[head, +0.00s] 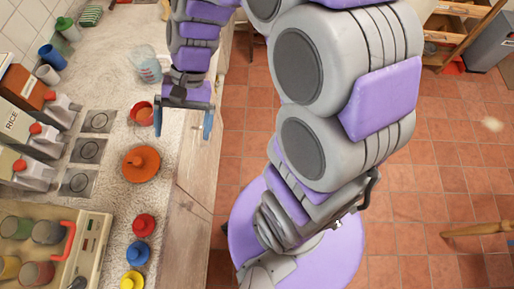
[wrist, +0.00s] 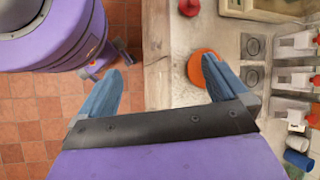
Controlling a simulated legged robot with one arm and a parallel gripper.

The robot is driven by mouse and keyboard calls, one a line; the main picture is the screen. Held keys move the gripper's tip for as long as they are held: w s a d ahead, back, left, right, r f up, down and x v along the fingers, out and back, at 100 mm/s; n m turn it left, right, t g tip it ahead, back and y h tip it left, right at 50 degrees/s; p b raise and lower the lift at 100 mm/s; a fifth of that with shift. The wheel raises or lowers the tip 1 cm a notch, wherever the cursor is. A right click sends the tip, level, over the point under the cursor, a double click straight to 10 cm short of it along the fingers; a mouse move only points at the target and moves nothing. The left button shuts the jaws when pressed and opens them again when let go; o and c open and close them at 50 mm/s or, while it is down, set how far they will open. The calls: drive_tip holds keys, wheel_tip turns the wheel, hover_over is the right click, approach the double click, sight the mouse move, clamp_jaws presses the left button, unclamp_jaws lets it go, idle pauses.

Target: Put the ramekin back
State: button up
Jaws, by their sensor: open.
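A small red-orange cup, likely the ramekin (head: 143,115), stands on the pale counter in the head view, with a yellowish patch inside. My gripper (head: 183,118) is open above the counter's right edge. Its left finger appears just beside the cup's right side; the height gap cannot be told. In the wrist view my gripper (wrist: 163,65) shows two blue fingers spread apart with nothing between them. The cup does not show there. An orange round dish with a knob-like top (head: 141,164) lies nearer on the counter; it also shows in the wrist view (wrist: 203,66), partly behind a finger.
Red (head: 144,225), blue (head: 137,253) and yellow (head: 132,280) knobbed pieces line the counter. A clear bottle (head: 146,68) stands behind the cup. Tiled floor lies right.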

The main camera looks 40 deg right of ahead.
drive_tip(key=s+d+n+t+h, duration=0.1)
drive_tip(key=s+d+n+h, duration=0.1)
drive_tip(key=s, duration=0.5)
drive_tip(key=s+d+r+n+h, duration=0.1)
drive_tip(key=s+d+n+h, duration=0.2)
drive_tip(key=s+d, duration=0.4)
drive_tip(key=shift+s+d+r+t+h, duration=0.25)
drive_tip(key=shift+s+t+h, duration=0.2)
drive_tip(key=shift+s, duration=0.25)
